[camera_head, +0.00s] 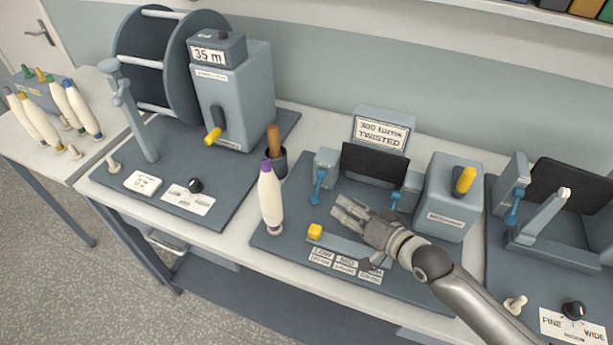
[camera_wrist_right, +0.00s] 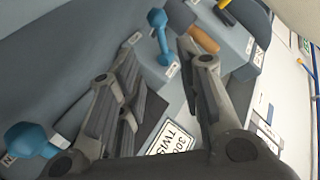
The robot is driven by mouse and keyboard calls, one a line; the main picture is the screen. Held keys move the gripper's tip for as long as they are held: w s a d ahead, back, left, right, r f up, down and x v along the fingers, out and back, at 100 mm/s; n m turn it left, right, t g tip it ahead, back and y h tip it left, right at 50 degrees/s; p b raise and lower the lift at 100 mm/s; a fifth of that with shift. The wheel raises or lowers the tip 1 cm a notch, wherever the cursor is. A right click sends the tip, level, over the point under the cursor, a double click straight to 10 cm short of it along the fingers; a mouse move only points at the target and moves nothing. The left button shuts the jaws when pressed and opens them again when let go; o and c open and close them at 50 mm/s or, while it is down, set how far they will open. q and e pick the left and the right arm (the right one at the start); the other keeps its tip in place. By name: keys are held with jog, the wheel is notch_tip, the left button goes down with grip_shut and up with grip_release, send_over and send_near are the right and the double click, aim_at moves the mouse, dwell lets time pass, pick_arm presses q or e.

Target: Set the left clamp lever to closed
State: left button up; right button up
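The left clamp is a grey block (camera_head: 326,159) with a blue lever (camera_head: 318,186) on its front, hanging roughly downward. In the right wrist view this blue lever (camera_wrist_right: 160,37) shows beyond the fingertips. My right gripper (camera_head: 338,207) points left, below and to the right of the lever and apart from it. In the wrist view its two fingers (camera_wrist_right: 158,52) are spread with nothing held between them. The right clamp's blue lever (camera_head: 396,199) is behind the gripper; it also shows in the wrist view (camera_wrist_right: 30,140). My left gripper is not in view.
A bobbin with a purple tip (camera_head: 270,195) stands left of the clamp. A cup (camera_head: 277,163) with a wooden handle stands behind it. A yellow button (camera_head: 315,231) sits in front. A dark panel (camera_head: 374,164) and the "TWISTED" sign (camera_head: 382,133) stand behind my gripper.

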aim_at(317, 189)
jog(key=shift+x, duration=0.9)
jog(key=shift+w+a, duration=0.15)
jog(key=shift+w, duration=0.05)
jog(key=shift+p+x, duration=0.5)
jog(key=shift+x, duration=0.7)
jog(key=x, duration=0.4)
jog(key=shift+w+a+f, duration=0.15)
jog(key=shift+w+a, duration=0.25)
jog(key=shift+w, duration=0.1)
jog(key=shift+w+a+f, duration=0.2)
jog(key=shift+w+a, duration=0.15)
jog(key=shift+w, duration=0.05)
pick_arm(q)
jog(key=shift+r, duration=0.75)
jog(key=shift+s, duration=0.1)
